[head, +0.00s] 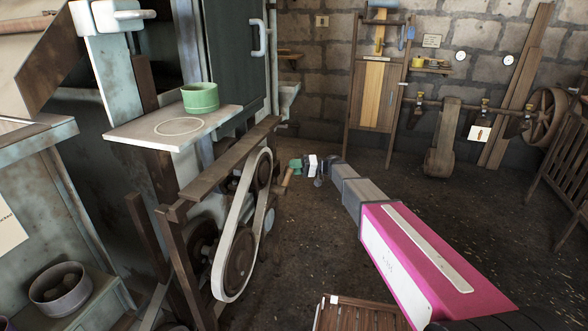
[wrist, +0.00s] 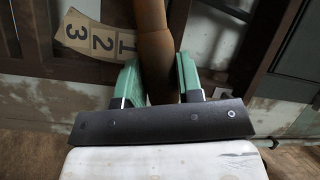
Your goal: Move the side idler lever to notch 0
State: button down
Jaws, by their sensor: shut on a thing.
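The side idler lever (wrist: 153,30) is a rounded brown wooden handle, upright in the wrist view. My gripper (wrist: 162,85) has its two green fingers shut on it, one on each side. A tan notch plate (wrist: 88,40) lies behind and left of the lever, with 3, 2 and 1 readable from left to right. The lever stands just right of the 1; no 0 shows, and the lever hides what is right behind it. In the head view, my gripper (head: 294,166) is small beside the belt machine, with the lever (head: 287,178) at its fingers.
The white belt (head: 227,245) loops around dark pulleys on the machine's side, left of my arm. A wooden rail (head: 228,160) and a shelf with a green pot (head: 200,97) stand above it. A slatted wooden crate (head: 362,314) is low in front. Open floor lies to the right.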

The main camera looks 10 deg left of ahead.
jog(key=c, duration=0.8)
grip_release()
jog(key=shift+r, duration=0.1)
jog(key=v, duration=1)
jog(key=shift+d, duration=0.4)
jog(key=s+d+f+m+t+h, duration=0.45)
jog(key=s+d+f+h, duration=0.45)
jog(key=s+d, duration=0.5)
jog(key=s+d+f+m+h, duration=0.1)
jog(key=s+d+h, duration=0.1)
jog(key=s+d, duration=0.2)
jog(key=s+d+f+m+t+h, duration=0.1)
jog(key=s+d+f+m+h, duration=0.1)
jog(key=d, duration=0.7)
jog(key=s+d+f+m+t+h, duration=0.1)
jog(key=s+d+h, duration=0.2)
jog(key=s+d, duration=0.3)
jog(key=shift+s+d+f+m+h, duration=0.15)
jog(key=shift+s+d+m+h, duration=0.1)
jog(key=shift+s+d+h, duration=0.2)
